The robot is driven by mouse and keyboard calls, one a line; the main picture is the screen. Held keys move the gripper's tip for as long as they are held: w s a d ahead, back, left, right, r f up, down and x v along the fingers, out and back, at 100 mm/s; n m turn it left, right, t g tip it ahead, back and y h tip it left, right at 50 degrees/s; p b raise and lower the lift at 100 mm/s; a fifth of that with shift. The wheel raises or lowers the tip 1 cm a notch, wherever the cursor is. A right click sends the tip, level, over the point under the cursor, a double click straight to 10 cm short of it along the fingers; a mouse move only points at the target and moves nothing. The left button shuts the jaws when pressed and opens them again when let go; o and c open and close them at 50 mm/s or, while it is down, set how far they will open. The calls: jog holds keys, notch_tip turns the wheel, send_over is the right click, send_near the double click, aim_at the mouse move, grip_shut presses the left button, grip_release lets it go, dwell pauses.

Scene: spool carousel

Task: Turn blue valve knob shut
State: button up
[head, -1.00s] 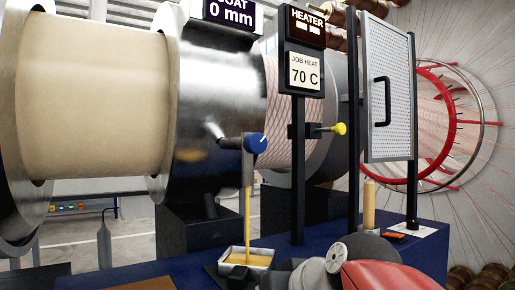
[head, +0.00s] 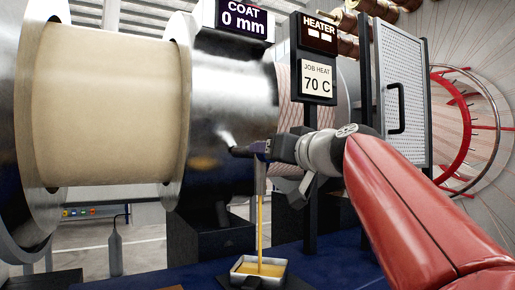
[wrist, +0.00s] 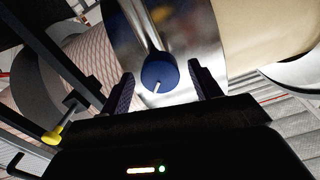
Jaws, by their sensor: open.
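A thin amber stream (head: 259,222) falls from the pipe into a small tray (head: 238,277) that holds amber liquid.
A large metal drum with a tan spool (head: 110,105) stands behind and to the left. The heater sign post (head: 310,205) stands just right of the valve. A perforated door (head: 399,85) with a black handle is farther right.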

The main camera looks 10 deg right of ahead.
jog(key=shift+w+a, duration=0.2)
jog(key=shift+w, duration=0.35)
jog(key=c, duration=1)
